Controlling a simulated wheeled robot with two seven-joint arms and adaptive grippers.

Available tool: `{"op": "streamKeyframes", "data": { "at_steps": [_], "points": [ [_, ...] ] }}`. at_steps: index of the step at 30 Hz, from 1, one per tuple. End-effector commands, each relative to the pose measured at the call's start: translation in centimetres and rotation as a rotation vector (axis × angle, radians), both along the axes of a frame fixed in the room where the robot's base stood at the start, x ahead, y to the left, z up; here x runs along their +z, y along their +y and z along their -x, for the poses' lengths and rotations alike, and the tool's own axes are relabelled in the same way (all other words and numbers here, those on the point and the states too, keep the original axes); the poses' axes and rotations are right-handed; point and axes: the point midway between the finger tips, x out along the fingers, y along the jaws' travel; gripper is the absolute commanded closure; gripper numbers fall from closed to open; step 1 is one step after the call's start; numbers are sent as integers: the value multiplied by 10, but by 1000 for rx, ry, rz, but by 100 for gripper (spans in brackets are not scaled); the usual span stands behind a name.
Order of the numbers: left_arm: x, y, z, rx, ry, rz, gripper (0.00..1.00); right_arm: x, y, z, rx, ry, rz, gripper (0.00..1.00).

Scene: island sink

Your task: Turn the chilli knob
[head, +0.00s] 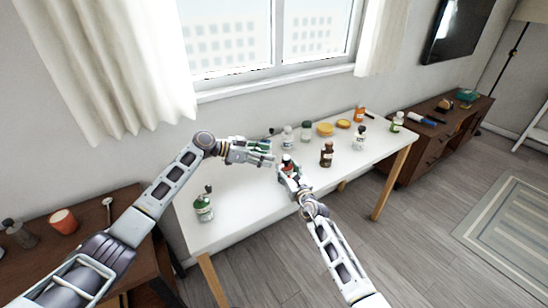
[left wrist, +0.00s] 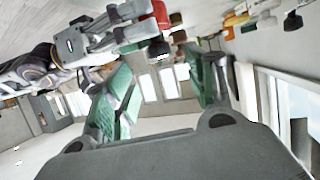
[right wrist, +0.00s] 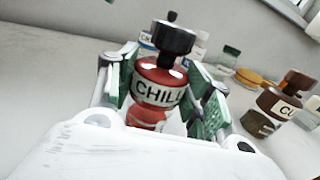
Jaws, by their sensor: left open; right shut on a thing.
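The chilli bottle (right wrist: 159,90) is red with a white label reading CHILL and a black knob (right wrist: 174,38) on top. It stands between the fingers of my right gripper (right wrist: 168,95), which is shut on its body. In the head view the bottle (head: 287,160) shows small at the right gripper (head: 290,170), above the white table (head: 235,185). My left gripper (head: 272,150) is open and empty, just left of and behind the bottle. In the left wrist view, its green-padded fingers (left wrist: 165,95) are apart, and the red bottle (left wrist: 160,14) with its black knob shows beyond them.
A brown bottle (head: 326,155) stands right of the right gripper. Clear and green-capped jars (head: 306,131) and yellow-lidded pots (head: 325,129) stand behind.

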Motion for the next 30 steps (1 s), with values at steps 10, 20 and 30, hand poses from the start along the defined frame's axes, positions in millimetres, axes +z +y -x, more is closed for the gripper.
{"op": "streamKeyframes", "data": {
  "at_steps": [10, 20, 30],
  "points": [
    [14, 31, 11, 1, -1, 0, 45, 0, 0, 0, 0, 0, 0, 76],
    [15, 35, 12, 1, -1, -1, 45, 0, 0, 0, 0, 0, 0, 76],
    [15, 34, 12, 1, -1, -1, 45, 0, 0, 0, 0, 0, 0, 76]
  ]
}}
